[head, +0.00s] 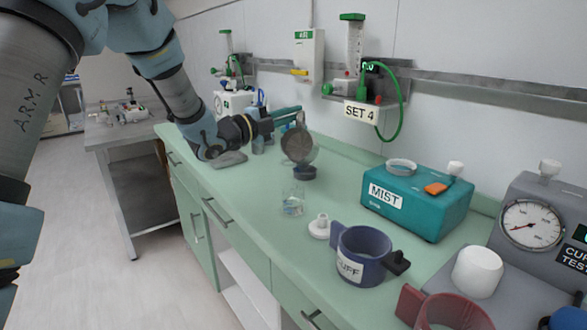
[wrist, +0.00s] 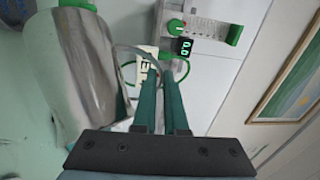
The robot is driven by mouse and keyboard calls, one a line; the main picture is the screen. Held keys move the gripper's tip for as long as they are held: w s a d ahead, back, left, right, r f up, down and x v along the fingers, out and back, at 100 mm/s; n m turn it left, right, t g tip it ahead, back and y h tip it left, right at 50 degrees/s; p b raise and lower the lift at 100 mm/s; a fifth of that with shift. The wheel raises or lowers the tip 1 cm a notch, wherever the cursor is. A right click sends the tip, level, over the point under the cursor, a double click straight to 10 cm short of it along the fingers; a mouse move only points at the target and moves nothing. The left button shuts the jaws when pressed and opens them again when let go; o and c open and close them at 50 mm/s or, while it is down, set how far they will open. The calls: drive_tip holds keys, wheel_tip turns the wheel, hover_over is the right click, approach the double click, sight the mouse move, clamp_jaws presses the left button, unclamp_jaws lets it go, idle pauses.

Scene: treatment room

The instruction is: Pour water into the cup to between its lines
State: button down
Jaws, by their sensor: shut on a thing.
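A clear cup (head: 292,204) stands upright on the green counter, with a little water at its bottom. Its lines are too small to make out. No stream of water shows. In the wrist view the jug (wrist: 85,80) is at the left, its handle loop between my green fingers (wrist: 162,85). The cup is not visible there.
A dark round object (head: 304,173) sits behind the cup. A white knobbed piece (head: 319,227), a blue cuff (head: 362,256) and a teal MIST box (head: 416,203) stand to the right. A SET 4 flowmeter (head: 355,60) hangs on the wall. The counter left of the cup is clear.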

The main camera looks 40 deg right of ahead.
drive_tip(key=shift+w+d+r+n+y+p, duration=0.15)
drive_tip(key=shift+w+d+n+y+p, duration=0.25)
drive_tip(key=shift+d+n+y+p, duration=0.15)
drive_tip(key=shift+w+d+r+y+p, duration=0.15)
drive_tip(key=shift+w+r+y+p, duration=0.1)
drive_tip(key=shift+p, duration=0.45)
drive_tip(key=shift+n, duration=0.25)
drive_tip(key=shift+f, duration=0.15)
drive_tip(key=shift+d, duration=0.1)
